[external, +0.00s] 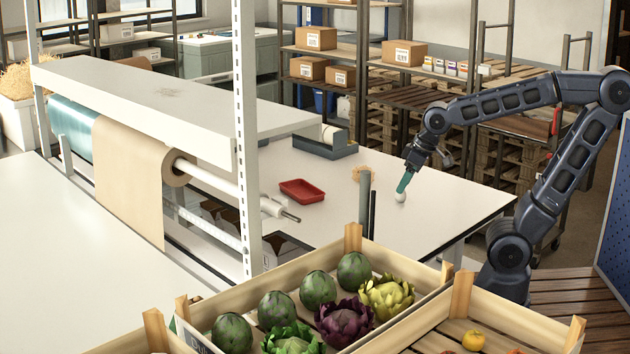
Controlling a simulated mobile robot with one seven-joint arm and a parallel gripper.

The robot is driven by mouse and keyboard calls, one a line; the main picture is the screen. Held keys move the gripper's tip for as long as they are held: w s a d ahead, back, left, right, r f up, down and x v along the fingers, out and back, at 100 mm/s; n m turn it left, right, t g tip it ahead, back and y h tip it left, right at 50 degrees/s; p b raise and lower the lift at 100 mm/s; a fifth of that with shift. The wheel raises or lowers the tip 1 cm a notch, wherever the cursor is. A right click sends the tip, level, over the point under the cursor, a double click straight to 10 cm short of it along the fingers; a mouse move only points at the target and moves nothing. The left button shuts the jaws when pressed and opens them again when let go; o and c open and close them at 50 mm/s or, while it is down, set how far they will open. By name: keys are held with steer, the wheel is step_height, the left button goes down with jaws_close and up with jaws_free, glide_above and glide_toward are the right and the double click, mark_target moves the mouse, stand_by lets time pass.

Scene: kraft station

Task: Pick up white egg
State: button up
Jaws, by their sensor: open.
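The white egg (400,197) rests on the white tabletop, right of the middle of the external view. My gripper (402,188) points down at it, with its teal fingers right at the top of the egg. The jaws are open. The fingers partly cover the egg's upper side, and I cannot tell whether they touch it.
A red tray (301,191) lies on the white table (340,220) left of the egg. A grey post (364,195) and a paper roll (172,165) stand nearby. In front are wooden crates (335,245) with artichokes. The table's right side is clear.

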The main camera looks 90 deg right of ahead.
steer(key=w+d+f+m, duration=0.2)
steer(key=d+m, duration=0.1)
steer(key=d, duration=0.7)
steer(key=m+g+h, duration=0.3)
steer(key=m, duration=0.5)
glide_toward(401, 203)
steer(key=shift+w+d+f, duration=0.15)
steer(key=shift+d+f, duration=0.4)
steer(key=shift+d, duration=0.2)
steer(key=shift+d+x, duration=0.15)
steer(key=shift+x, duration=1.1)
steer(key=shift+d+x, duration=0.1)
steer(key=shift+x, duration=1.15)
steer(key=shift+w+r, duration=0.1)
steer(key=c, duration=0.8)
